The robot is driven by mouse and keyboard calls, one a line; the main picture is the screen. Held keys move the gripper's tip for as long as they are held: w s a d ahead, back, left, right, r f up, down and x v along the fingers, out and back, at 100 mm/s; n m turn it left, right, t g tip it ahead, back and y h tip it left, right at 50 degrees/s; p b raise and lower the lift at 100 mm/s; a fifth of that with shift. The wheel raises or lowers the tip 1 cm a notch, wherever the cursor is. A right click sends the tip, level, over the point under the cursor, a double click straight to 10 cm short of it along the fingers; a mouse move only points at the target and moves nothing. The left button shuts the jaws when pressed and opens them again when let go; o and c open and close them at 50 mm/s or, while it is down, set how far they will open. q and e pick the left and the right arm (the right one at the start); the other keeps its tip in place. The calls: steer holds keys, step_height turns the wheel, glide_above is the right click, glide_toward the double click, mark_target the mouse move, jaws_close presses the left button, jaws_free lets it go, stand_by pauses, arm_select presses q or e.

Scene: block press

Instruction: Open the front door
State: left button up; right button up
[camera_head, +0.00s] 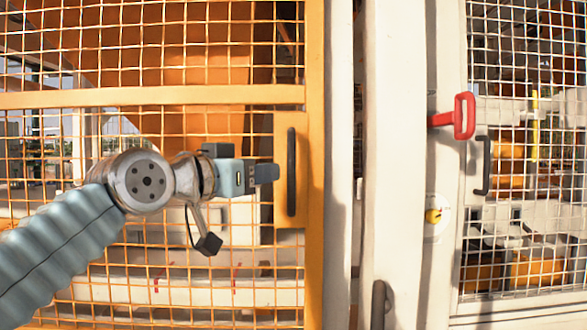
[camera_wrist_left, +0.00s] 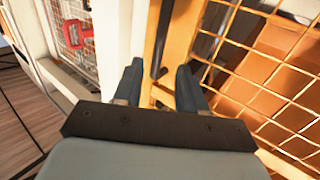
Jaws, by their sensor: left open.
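The front door (camera_head: 315,200) is a yellow frame with wire mesh, and it looks shut against the white post to its right. Its black vertical handle (camera_head: 291,172) sits on a yellow plate near the door's right edge. My left gripper (camera_head: 268,173) is just left of the handle, at about its height, and points toward it. In the left wrist view the two fingers (camera_wrist_left: 158,84) are apart, with the dark handle (camera_wrist_left: 163,40) showing ahead between them. I cannot tell whether a finger touches it. My right gripper is not in view.
A white post (camera_head: 393,130) stands right of the door. Beyond it, a red latch handle (camera_head: 460,117), a black handle (camera_head: 484,165) and a yellow knob (camera_head: 433,216) are on the white mesh panel's side. Wooden floor (camera_wrist_left: 30,110) shows in the left wrist view.

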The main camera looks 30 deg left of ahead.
mark_target(289, 169)
arm_select(q)
steer(key=w+p, duration=0.1)
steer(key=w, duration=0.4)
steer(key=w+p, duration=0.1)
steer(key=w, duration=0.5)
steer(key=shift+d, duration=0.2)
steer(key=shift+c, duration=0.3)
jaws_close()
